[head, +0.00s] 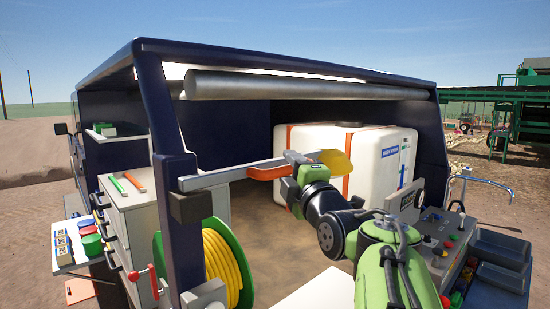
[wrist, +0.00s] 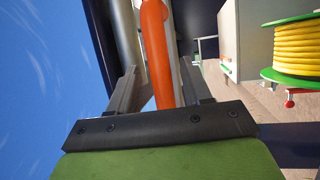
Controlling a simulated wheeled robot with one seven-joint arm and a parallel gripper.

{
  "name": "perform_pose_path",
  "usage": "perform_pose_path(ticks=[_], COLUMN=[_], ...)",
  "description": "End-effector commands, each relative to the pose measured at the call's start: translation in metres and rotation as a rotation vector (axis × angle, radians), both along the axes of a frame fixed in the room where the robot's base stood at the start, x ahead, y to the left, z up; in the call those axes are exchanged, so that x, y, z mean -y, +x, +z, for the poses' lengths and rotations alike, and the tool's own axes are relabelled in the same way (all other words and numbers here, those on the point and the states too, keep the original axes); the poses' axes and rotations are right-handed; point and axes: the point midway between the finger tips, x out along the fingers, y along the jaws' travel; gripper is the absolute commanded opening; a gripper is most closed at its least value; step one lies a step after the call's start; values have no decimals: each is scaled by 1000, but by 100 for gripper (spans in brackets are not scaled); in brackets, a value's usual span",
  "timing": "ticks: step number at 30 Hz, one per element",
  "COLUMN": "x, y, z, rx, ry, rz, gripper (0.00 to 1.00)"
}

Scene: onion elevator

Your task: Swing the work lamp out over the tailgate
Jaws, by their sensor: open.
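The work lamp is a pale arm (head: 222,179) on a bracket at the truck's near corner post. It carries an orange grip (head: 265,173) and a yellow lamp head (head: 336,161) at its right end. The arm reaches across the truck's open back. My gripper (head: 296,160) is at the lamp arm, between the orange grip and the yellow head. In the wrist view my open gripper (wrist: 158,72) has the orange grip (wrist: 156,40) between its two fingers, with a gap on the left. Contact with the right finger cannot be told.
A yellow hose reel (head: 222,262) stands below the lamp arm. A white tank (head: 372,152) is behind my gripper. A control panel (head: 445,235) is at the right, a drawer cabinet (head: 125,205) at the left. A silver roll (head: 290,86) hangs overhead.

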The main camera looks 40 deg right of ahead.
Motion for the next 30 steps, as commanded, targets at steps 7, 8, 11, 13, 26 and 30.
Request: perform_pose_path(ticks=[7,8,11,13,26,30], x=[3,3,3,3,3,3], y=[8,7,7,7,7,10], z=[0,0,0,0,0,0], rx=[0,0,0,-1,0,-1], ry=[1,1,1,1,0,0], rz=[-1,0,-1,0,0,0], gripper=[48,48,42,32,0,0])
